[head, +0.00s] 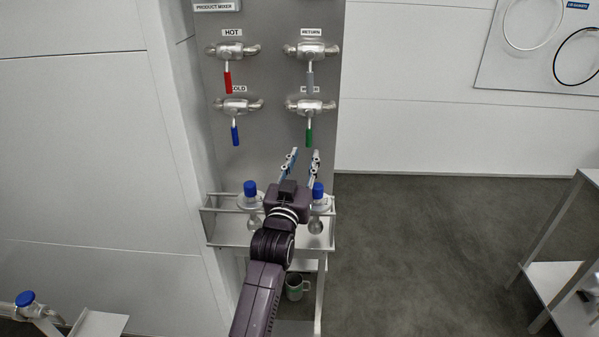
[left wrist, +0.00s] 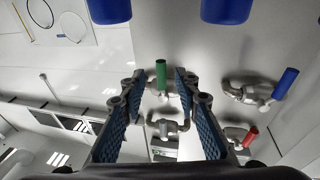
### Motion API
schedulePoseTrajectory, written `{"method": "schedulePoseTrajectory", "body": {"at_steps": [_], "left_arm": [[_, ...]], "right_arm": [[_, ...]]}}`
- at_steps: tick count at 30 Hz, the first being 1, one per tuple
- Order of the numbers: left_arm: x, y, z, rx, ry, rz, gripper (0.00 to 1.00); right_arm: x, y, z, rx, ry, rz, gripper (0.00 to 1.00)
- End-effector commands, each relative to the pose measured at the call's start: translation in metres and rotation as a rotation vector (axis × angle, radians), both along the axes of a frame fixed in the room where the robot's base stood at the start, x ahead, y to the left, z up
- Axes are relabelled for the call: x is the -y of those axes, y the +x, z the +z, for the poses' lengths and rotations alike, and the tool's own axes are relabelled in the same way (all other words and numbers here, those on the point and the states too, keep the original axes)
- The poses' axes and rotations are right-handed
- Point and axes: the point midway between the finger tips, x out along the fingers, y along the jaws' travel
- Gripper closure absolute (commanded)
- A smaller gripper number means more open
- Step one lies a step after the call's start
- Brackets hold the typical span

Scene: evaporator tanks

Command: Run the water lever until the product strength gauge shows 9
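My left gripper (head: 305,153) is open and empty, with its fingertips just below the green lever (head: 309,137) in the head view. In the left wrist view the green lever (left wrist: 161,75) shows between the open fingers (left wrist: 158,88), apart from both. On the product mixer panel (head: 270,148) there are also a blue lever (head: 235,135) under the COLD label, a red lever (head: 228,82) under HOT and a grey lever (head: 310,80) under RETURN. All hang down. The green lever's label is partly hidden. I see no lever labelled water and no strength gauge. My right gripper is not in view.
A cup (head: 294,288) sits on the shelf beneath. Floor (head: 430,230) between is clear.

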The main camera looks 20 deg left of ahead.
Motion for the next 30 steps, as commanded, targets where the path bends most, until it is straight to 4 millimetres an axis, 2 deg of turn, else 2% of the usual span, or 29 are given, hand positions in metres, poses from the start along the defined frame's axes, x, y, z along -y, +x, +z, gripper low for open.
{"method": "schedulePoseTrajectory", "body": {"at_steps": [3,9,15,26,28,30], "left_arm": [[0.002,-0.022,-0.005,-0.002,-0.001,0.000,0.71],[0.004,-0.043,-0.008,-0.002,0.000,-0.001,0.71],[0.005,-0.049,-0.008,-0.001,0.000,-0.001,0.71],[0.005,-0.049,-0.009,-0.001,0.000,-0.001,0.71],[0.004,-0.050,-0.012,-0.010,0.000,-0.002,0.71],[0.004,-0.055,-0.023,-0.046,0.003,-0.005,0.71]], "right_arm": [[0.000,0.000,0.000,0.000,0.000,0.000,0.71],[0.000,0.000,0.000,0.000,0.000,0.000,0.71],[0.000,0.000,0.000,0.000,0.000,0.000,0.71],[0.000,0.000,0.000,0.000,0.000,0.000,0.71],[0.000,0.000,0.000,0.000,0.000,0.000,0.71],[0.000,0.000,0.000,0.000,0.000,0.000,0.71]]}}
